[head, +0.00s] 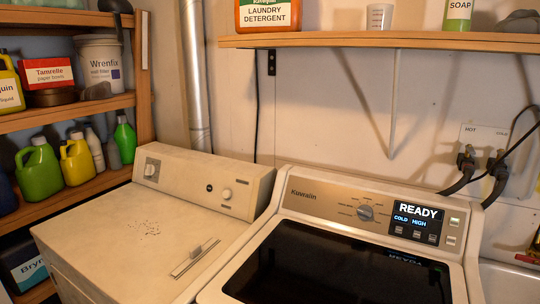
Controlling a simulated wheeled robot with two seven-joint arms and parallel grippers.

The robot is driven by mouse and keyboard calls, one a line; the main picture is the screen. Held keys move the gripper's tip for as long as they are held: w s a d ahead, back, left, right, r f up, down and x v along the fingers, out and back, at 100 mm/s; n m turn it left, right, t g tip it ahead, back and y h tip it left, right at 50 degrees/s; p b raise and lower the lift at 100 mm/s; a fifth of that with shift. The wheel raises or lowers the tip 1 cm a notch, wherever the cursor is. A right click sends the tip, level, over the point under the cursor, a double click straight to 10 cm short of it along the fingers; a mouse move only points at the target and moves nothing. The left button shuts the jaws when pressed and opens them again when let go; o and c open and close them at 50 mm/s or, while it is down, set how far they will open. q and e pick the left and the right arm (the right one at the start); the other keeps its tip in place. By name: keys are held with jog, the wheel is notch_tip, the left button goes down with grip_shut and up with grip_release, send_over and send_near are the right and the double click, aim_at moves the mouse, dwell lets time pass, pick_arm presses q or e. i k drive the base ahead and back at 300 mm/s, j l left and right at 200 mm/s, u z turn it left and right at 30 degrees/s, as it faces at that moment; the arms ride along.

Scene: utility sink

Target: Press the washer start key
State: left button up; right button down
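The washer (298,230) stands at the lower right in the head view, with a dark glass lid. Its control panel (325,205) has a round dial (365,212) and a lit display (416,215) that reads READY, COLD and HIGH. Several small keys (418,234) sit in a row in the lower part of the display. To its right are an upper key (455,222) with a greenish tint and a lower pale key (451,240). The key labels are too small to read, so I cannot tell which is the start key. Neither gripper is in view.
A beige dryer (130,235) stands left of the washer. A wooden wall shelf (390,42) overhangs the back, holding a detergent bottle (268,15). Shelves with bottles are at the left. Hoses and taps (480,160) are behind the panel's right end. Space before the panel is clear.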

aim_at(450, 241)
jog(key=k, duration=1.25)
jog(key=u, duration=1.25)
jog(key=k+l, duration=0.1)
jog(key=l, duration=0.55)
jog(key=k+l, duration=0.1)
jog(key=l, duration=0.6)
jog(key=k+l, duration=0.1)
jog(key=l, duration=1.25)
jog(key=k+l, duration=0.15)
jog(key=l, duration=0.5)
